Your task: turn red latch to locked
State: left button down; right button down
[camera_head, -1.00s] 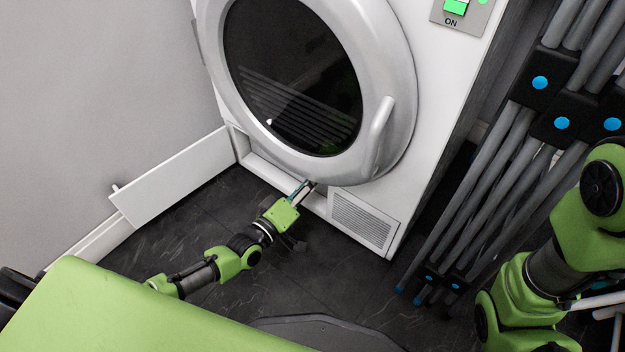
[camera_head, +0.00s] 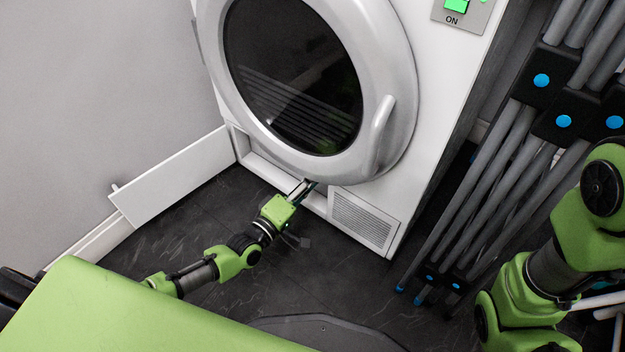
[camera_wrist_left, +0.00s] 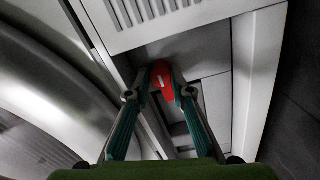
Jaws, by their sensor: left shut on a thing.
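The red latch (camera_wrist_left: 162,82) shows in the left wrist view, inside the open recess at the bottom of the white dryer (camera_head: 430,130). It is a rounded red piece with a small white mark. My left gripper (camera_wrist_left: 161,88) has its two fingers on either side of the latch and is shut on it. In the head view my left gripper (camera_head: 307,184) reaches into the recess under the round door, and the latch is hidden there. My right arm shows at the right edge of the head view; its gripper is out of view.
The lower flap (camera_head: 175,177) stands open to the left of the recess. A vent grille (camera_head: 362,222) is to its right. The round dryer door (camera_head: 390,75) is closed just above my left gripper. Folded grey poles (camera_head: 480,200) lean at the right.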

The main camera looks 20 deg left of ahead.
pick_arm(q)
jog(key=c, duration=1.8)
grip_release()
jog(key=shift+r, duration=0.1)
jog(key=v, duration=0.8)
jog(key=shift+s+f, duration=0.1)
jog(key=shift+f, duration=0.1)
